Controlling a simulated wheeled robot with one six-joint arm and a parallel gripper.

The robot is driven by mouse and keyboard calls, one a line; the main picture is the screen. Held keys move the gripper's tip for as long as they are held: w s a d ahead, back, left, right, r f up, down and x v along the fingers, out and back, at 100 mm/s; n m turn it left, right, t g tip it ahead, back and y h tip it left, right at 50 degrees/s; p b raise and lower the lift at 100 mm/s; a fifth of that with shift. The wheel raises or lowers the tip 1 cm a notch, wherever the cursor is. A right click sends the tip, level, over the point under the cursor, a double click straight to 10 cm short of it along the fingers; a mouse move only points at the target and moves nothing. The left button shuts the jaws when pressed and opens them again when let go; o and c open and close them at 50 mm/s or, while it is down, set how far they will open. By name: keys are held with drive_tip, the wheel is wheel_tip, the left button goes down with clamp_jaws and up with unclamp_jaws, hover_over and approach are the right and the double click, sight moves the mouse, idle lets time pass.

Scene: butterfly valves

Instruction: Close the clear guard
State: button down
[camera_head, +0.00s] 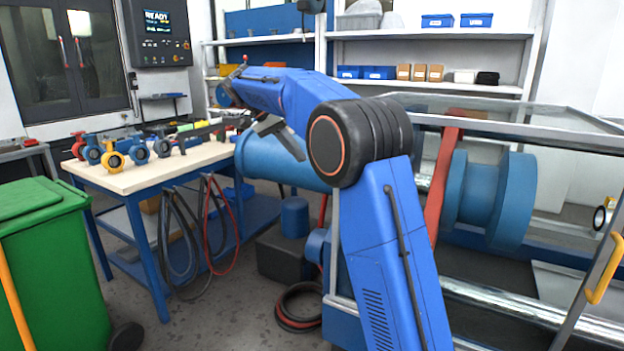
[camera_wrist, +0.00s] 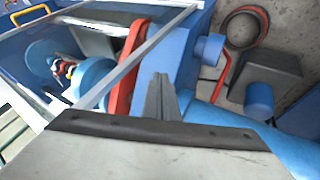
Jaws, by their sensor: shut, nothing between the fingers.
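The clear guard (camera_head: 520,117) is a see-through panel in a grey metal frame over the test bench at the right of the head view. A yellow handle (camera_head: 603,262) is on its slanted side bar. In the wrist view, a grey frame bar (camera_wrist: 143,50) crosses the upper left, with a yellow handle (camera_wrist: 31,13) in the far corner. I cannot tell how far open the guard stands. My gripper (camera_wrist: 163,82) is shut and empty, apart from the handle. Its fingertips are not clear in the head view.
A blue flanged body (camera_head: 490,198) and a red upright (camera_head: 442,188) stand inside the bench. A worktable (camera_head: 150,173) with small valves stands left, behind a green bin (camera_head: 45,240). A coiled hose (camera_head: 300,307) and a dark block (camera_wrist: 273,80) are on the floor.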

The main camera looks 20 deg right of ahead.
drive_tip(key=s+d+f, duration=0.4)
drive_tip(key=d+f, duration=0.3)
drive_tip(key=f, duration=0.1)
drive_tip(key=shift+d, duration=0.4)
drive_tip(key=shift+s, duration=0.1)
